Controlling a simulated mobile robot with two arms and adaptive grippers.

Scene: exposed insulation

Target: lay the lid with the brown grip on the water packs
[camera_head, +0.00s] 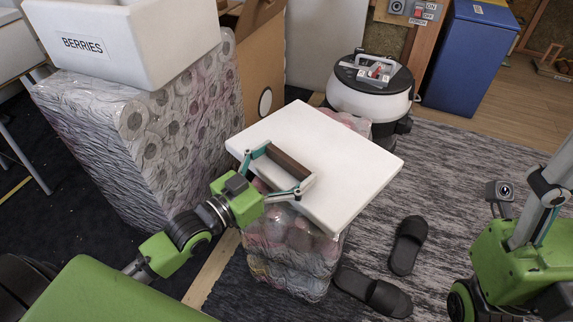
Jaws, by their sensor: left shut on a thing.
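The white lid (330,150) with a brown grip (289,160) is over the stack of shrink-wrapped water packs (290,243) in the middle of the head view. It looks slightly tilted, and I cannot tell whether its underside touches the packs. The lid hides most of the top of the packs. My right arm shows at the right edge, well apart from the lid; its gripper fingertips are not clearly seen.
A white box marked BERRIES (130,38) sits on a wrapped stack of rolls (150,125) at the left. A round black-and-white machine (370,88) stands behind the lid. Black slippers (407,245) lie on the grey rug right of the packs. A blue bin (466,60) stands at the back.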

